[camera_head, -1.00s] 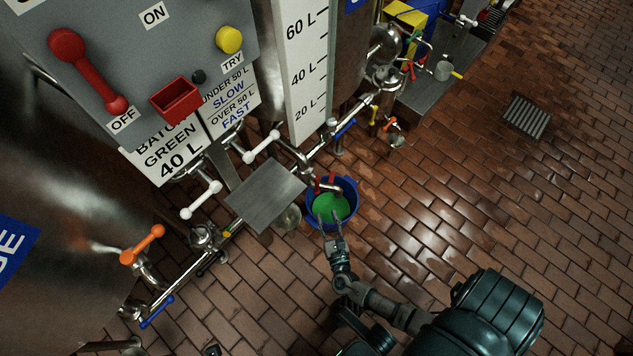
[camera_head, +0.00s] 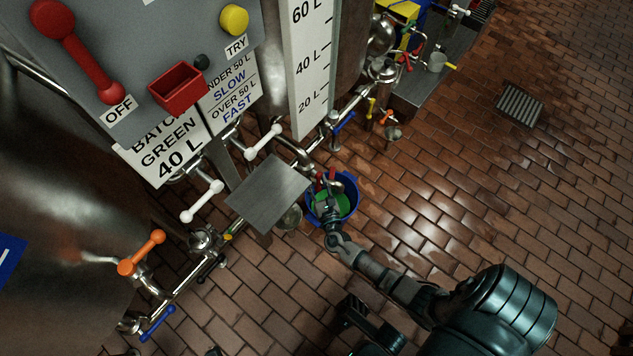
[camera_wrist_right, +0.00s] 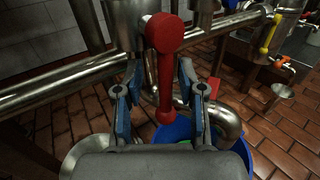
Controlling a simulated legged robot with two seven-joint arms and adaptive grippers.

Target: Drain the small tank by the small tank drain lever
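A red lever (camera_wrist_right: 164,75) stands on a steel pipe in the right wrist view, its round hub at the top and its handle hanging down. In the head view the red lever (camera_head: 320,181) shows small above a blue bucket (camera_head: 352,187) with green liquid (camera_head: 344,203). My right gripper (camera_wrist_right: 161,108) is open, one finger on each side of the handle. Contact with the handle cannot be told. In the head view my right gripper (camera_head: 328,203) covers part of the bucket.
A curved steel spout (camera_wrist_right: 228,122) lies just right of the fingers. A flat grey plate (camera_head: 268,192) is left of the bucket. White levers (camera_head: 263,142), an orange lever (camera_head: 141,252) and blue levers line the pipes.

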